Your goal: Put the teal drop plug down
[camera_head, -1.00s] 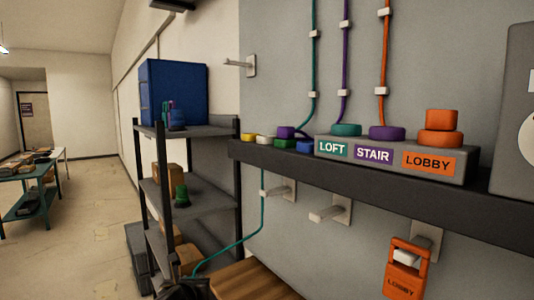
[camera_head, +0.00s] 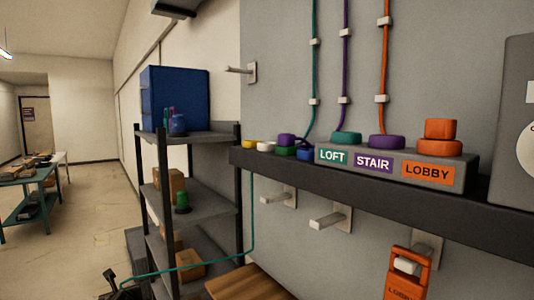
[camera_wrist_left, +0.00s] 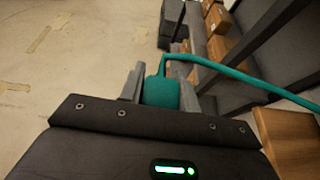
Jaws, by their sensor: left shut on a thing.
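The teal drop plug (camera_wrist_left: 160,93) is a short teal block between the two fingers of my left gripper (camera_wrist_left: 160,88), which is shut on it. Its teal cord (camera_wrist_left: 235,74) leaves the plug and runs right in the left wrist view. In the head view my left gripper (camera_head: 113,284) is at the bottom left, in front of the shelf rack, and the cord (camera_head: 190,267) stretches from it to the wall and up to the dark ledge. The plug itself is hard to make out there. My right gripper is in neither view.
The ledge (camera_head: 300,172) carries a grey box with LOFT, STAIR and LOBBY labels and several coloured caps. An orange LOBBY handset (camera_head: 405,275) hangs below it, near bare wall pegs (camera_head: 328,220). A shelf rack (camera_head: 205,212) stands left; a wooden top (camera_head: 250,283) lies low. Floor at left is open.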

